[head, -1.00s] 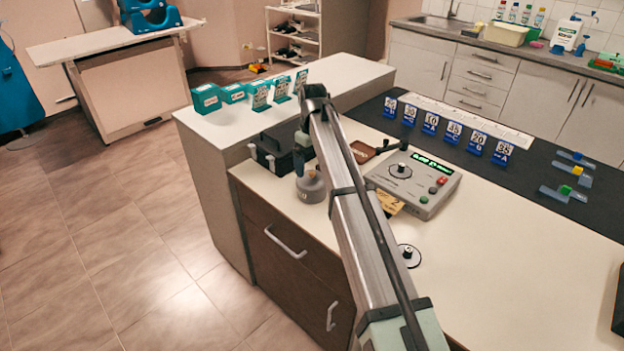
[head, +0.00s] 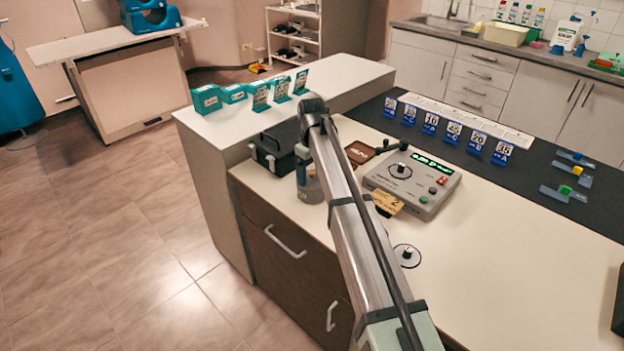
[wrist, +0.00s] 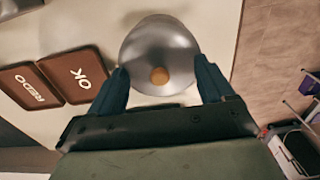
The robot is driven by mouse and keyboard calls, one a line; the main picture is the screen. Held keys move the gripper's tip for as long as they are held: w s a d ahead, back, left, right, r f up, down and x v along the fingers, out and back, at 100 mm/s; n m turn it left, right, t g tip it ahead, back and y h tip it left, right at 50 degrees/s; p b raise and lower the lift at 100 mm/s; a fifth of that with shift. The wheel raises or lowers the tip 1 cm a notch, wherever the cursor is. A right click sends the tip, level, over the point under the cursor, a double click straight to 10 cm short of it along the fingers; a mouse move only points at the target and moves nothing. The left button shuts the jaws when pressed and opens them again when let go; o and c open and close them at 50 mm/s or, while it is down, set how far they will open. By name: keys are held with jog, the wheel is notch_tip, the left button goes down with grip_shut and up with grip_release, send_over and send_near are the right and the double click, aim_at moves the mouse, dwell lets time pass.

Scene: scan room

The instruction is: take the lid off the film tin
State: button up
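The film tin (head: 311,191) is a grey round tin on the counter's near left part, partly hidden by my arm and gripper in the head view. In the wrist view its silvery round lid (wrist: 160,44) lies below my gripper, with a small orange-brown knob (wrist: 158,76) on top. My gripper (wrist: 161,72) is open, its two dark blue fingers apart on either side of the knob, over the near part of the lid. I cannot tell whether the fingertips touch the lid. In the head view my gripper (head: 301,178) points down at the tin.
Brown trays marked OK (wrist: 80,77) and REDO (wrist: 33,86) lie left of the tin in the wrist view. A black case (head: 270,150) stands close on the tin's left in the head view. A grey control box (head: 412,184) is to the right. Counter space in front is mostly clear.

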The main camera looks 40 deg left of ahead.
aim_at(313, 173)
jog(key=shift+f, duration=0.15)
jog(key=shift+c, duration=1)
jog(key=shift+r, duration=0.4)
jog(key=c, duration=0.5)
notch_tip(313, 173, up, 8)
grip_shut()
jog(key=shift+d+r, duration=0.15)
jog(key=shift+r, duration=0.15)
jog(key=d+f, duration=0.4)
jog(key=d, duration=0.8)
jog(key=f, duration=0.5)
jog(key=shift+d+f, duration=0.35)
jog(key=shift+f, duration=2.2)
